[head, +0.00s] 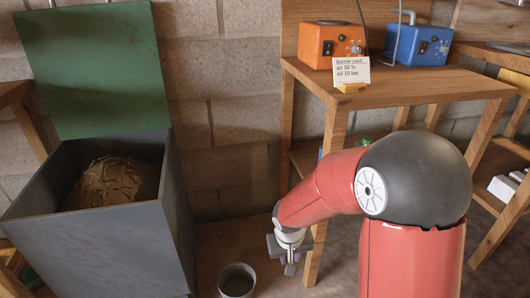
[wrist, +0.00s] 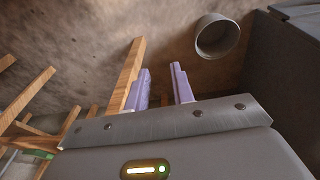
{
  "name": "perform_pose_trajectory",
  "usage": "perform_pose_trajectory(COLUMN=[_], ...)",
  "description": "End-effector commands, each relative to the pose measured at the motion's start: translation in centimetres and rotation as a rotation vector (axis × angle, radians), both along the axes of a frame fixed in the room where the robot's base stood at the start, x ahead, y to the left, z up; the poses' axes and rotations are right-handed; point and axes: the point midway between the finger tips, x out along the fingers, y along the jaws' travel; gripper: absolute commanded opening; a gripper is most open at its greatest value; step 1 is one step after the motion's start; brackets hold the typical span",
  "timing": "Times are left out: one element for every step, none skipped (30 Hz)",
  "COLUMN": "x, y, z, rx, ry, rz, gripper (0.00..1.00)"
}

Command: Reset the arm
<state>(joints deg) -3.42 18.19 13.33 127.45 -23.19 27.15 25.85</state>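My red arm reaches left and down in the head view, in front of the wooden table. My gripper (head: 290,266) hangs low beside the table's front leg, above the floor. In the wrist view its two purple fingers (wrist: 161,88) stand apart with nothing between them, so it is open and empty. A grey metal cup or bucket (head: 237,280) stands on the floor just left of my gripper, apart from it. It also shows in the wrist view (wrist: 217,36).
A large dark bin (head: 100,240) with its green lid (head: 90,70) raised stands at left, holding brown material. The wooden table (head: 400,88) carries an orange box (head: 330,42), a blue box (head: 418,46) and a burner card (head: 351,71). Shelves stand at right.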

Motion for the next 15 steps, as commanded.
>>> perform_pose_trajectory(x=[-0.5, -0.9, -1.6, -2.2, -2.8, -3.7, -4.4, -5.2, -6.2, -7.1, -8.0, -9.2, -10.1, -11.0, -12.3], y=[-1.2, -1.9, -2.7, -3.3, -3.8, -4.5, -5.0, -5.5, -6.1, -6.5, -6.8, -7.3, -7.6, -7.8, -8.1], z=[3.8, 5.4, 7.5, 9.0, 10.4, 12.3, 13.6, 14.9, 16.6, 17.8, 18.9, 20.3, 21.3, 22.2, 23.3], rx=[-0.011, -0.018, -0.024, -0.027, -0.029, -0.029, -0.029, -0.027, -0.022, -0.019, -0.013, -0.003, 0.004, 0.014, 0.026], ry=[-0.037, -0.049, -0.068, -0.079, -0.093, -0.111, -0.121, -0.134, -0.15, -0.162, -0.174, -0.19, -0.201, -0.214, -0.228], rz=[-0.019, -0.029, -0.042, -0.051, -0.061, -0.074, -0.083, -0.092, -0.104, -0.111, -0.12, -0.129, -0.134, -0.14, -0.145], gripper=[0.24, 0.24, 0.24, 0.24, 0.24, 0.24, 0.24, 0.24, 0.24, 0.24, 0.24, 0.24, 0.24, 0.24, 0.24])
